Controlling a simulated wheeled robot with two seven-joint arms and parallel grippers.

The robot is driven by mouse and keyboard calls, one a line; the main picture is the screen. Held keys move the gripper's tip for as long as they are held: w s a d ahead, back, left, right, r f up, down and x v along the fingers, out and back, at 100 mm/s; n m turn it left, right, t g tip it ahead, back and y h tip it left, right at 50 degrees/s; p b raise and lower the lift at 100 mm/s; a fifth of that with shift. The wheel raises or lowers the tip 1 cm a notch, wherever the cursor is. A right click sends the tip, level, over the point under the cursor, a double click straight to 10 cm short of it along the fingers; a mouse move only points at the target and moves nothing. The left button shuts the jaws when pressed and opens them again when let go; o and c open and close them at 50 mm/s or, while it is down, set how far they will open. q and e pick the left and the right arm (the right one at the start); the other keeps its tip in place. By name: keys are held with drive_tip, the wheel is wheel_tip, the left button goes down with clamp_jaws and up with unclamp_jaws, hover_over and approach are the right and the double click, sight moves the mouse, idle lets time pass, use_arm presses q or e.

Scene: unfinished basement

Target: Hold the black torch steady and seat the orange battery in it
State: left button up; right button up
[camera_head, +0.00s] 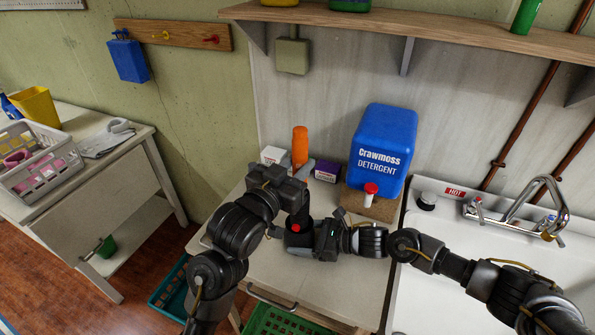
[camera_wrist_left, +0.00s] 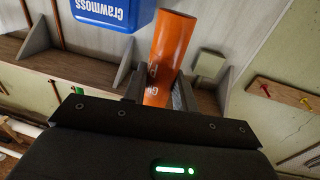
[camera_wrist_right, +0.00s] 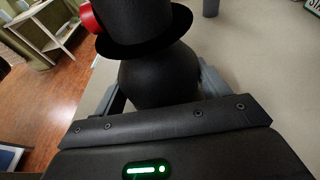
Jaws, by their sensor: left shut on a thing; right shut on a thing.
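The orange battery (camera_head: 300,146) stands upright in my left gripper (camera_head: 291,176). The left wrist view shows the orange battery (camera_wrist_left: 171,50) between the two fingers, which are shut on it. The black torch (camera_head: 297,237), with a red button, is below my left gripper on the white worktop. My right gripper (camera_head: 314,240) is shut on the torch from the right. The right wrist view shows the torch's dark round body (camera_wrist_right: 150,80) between the fingers, with a wider rim. The battery's lower end is hidden behind my left gripper, so I cannot tell whether it touches the torch.
A white box (camera_head: 273,155) is behind my left gripper. A sink (camera_head: 470,260) lies right. A wooden shelf (camera_head: 420,34) hangs above.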

use_arm(q)
drive_tip(key=shift+f, duration=0.8)
drive_tip(key=shift+f, duration=0.35)
drive_tip(key=shift+f, duration=0.25)
drive_tip(key=o, duration=1.1)
drive_tip(key=shift+c, duration=0.2)
drive_tip(key=shift+r, duration=0.15)
drive_tip(key=v, duration=1.2)
drive_tip(key=shift+r, duration=0.35)
